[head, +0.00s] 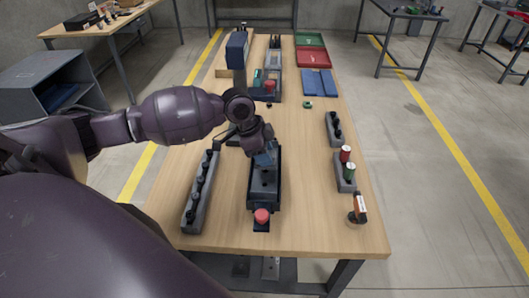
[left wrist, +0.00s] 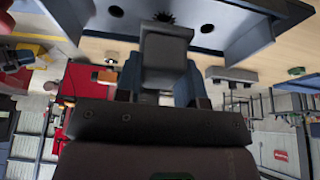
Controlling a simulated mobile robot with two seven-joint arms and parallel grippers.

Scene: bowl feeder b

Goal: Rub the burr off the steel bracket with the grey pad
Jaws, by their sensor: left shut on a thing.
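My left gripper (head: 264,157) reaches in from the left, over the dark blue fixture (head: 251,198) at the front middle of the table. In the left wrist view its two blue fingers (left wrist: 161,76) are shut on the grey pad (left wrist: 166,60), a block-shaped piece. Beyond the pad is the steel bracket (left wrist: 187,16), a grey plate with dark round holes, lying in the fixture. A black spiky burr (left wrist: 163,17) shows on it, just past the pad's end. I cannot tell whether pad and bracket touch. In the head view the gripper partly hides the bracket. My right gripper is not in view.
A red button (head: 261,215) stands at the fixture's front. A long grey rack (head: 200,190) is left of it. Blue trays (head: 318,82) lie farther back.

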